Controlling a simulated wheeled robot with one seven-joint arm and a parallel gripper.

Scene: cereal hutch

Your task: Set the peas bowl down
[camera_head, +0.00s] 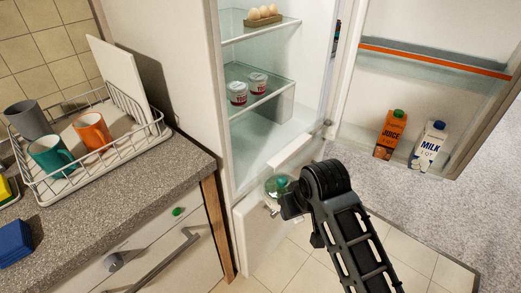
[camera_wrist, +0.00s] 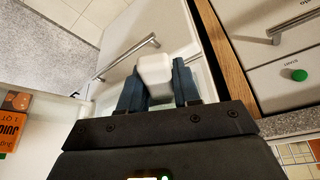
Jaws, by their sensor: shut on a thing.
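The peas bowl (camera_head: 276,185) shows in the head view as a small clear bowl with green in it, in front of the open fridge's lower edge and partly behind my gripper (camera_head: 288,199). In the wrist view, my gripper (camera_wrist: 158,84) has its two dark fingers closed on a white block-like part (camera_wrist: 155,70), seemingly part of the bowl. The peas cannot be made out there. The bowl appears held in the air; what is directly beneath it is hidden.
The fridge stands open, with yogurt cups (camera_head: 238,93) and an egg carton (camera_head: 263,16) on glass shelves. Its bottom has free room. The open door holds juice (camera_head: 391,134) and milk (camera_head: 429,146). A white lower front (camera_head: 262,238) is below. The counter (camera_head: 110,205) holds a dish rack (camera_head: 88,170) with mugs.

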